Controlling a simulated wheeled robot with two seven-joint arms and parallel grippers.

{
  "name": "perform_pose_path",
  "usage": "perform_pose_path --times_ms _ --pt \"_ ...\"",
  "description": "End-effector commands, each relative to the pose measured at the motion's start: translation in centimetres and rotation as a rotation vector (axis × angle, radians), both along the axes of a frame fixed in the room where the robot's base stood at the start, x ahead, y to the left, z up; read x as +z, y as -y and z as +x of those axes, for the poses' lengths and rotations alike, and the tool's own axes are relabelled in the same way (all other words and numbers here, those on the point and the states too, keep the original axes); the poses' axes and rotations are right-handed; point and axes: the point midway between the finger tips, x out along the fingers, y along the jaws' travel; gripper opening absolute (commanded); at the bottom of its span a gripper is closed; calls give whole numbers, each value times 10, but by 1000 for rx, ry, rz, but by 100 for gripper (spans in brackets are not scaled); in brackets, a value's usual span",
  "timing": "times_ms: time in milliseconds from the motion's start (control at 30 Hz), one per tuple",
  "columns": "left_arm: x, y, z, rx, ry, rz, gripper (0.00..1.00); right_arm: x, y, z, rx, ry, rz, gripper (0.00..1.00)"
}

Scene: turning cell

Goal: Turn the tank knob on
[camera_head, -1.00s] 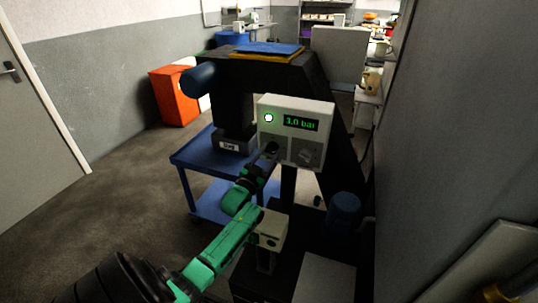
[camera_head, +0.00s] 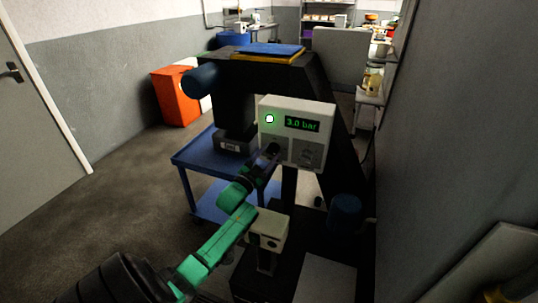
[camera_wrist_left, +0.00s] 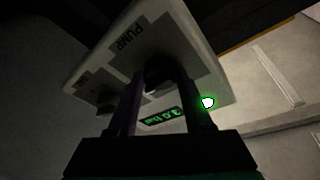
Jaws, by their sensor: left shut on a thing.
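The light control box (camera_head: 296,110) stands on a dark post, with a lit round green lamp (camera_head: 269,119) and a display (camera_head: 302,125) reading 3.0 bar. Two dark plates with knobs sit below. My left gripper (camera_head: 270,152) reaches up to the left plate, under the lamp. In the left wrist view its two fingers (camera_wrist_left: 166,88) are shut on a dark knob (camera_wrist_left: 155,78), mostly hidden between them. The other knob (camera_wrist_left: 104,98) is free, and its plate (camera_head: 308,154) shows at right in the head view. A PUMP label (camera_wrist_left: 128,34) is readable; I cannot tell which knob it names. My right gripper is out of view.
A blue cart (camera_head: 183,160) stands left of the box. A dark machine frame (camera_head: 300,75) rises behind it. A grey wall (camera_head: 455,120) closes the right side. Open floor lies at left.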

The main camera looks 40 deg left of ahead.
Motion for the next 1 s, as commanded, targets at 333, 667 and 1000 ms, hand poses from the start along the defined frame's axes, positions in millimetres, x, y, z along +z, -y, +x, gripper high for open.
perform_pose_path --times_ms 333,667,1000 --pt "-1 0 0 0 -2 -1 80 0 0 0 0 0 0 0" --pt "-9 3 -28 0 -5 -4 80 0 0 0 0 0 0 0" --pt "-29 14 -121 0 -6 -2 80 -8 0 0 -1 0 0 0"
